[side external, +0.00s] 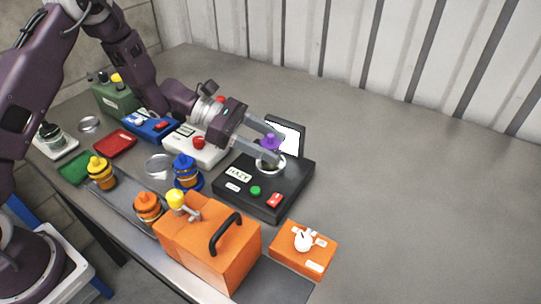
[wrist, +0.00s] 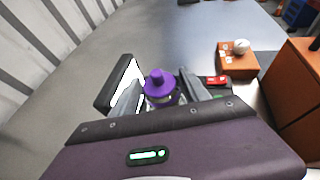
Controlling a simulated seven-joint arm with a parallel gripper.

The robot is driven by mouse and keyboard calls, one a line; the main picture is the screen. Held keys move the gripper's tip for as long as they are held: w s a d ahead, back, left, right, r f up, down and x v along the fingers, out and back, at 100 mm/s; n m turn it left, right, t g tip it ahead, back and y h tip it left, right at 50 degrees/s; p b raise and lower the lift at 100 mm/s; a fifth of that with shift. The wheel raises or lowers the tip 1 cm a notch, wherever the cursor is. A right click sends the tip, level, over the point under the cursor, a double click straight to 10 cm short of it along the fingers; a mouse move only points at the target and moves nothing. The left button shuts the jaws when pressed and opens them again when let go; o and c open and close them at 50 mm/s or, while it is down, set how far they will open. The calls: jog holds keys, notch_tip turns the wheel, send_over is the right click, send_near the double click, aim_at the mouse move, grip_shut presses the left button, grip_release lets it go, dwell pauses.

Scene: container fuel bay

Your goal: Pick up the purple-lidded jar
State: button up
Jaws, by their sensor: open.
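The purple-lidded jar (side external: 270,141) stands at the round seat of a black device labelled HAZY (side external: 250,205). Its purple lid with a knob shows in the wrist view (wrist: 158,82); its lower body is mostly hidden by my gripper. My gripper (side external: 277,145) is open, with one finger on each side of the jar. In the wrist view the fingers (wrist: 160,92) flank the jar just under the lid. I cannot tell whether either finger touches it.
A screen (side external: 288,137) rises behind the jar. A blue-lidded jar (side external: 186,171), an orange case with a handle (side external: 210,248) and an orange box with a white knob (side external: 304,248) stand nearby. The grey table to the right is clear.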

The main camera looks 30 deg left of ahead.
grip_shut()
jog(key=shift+r, duration=0.1)
dwell(0.3)
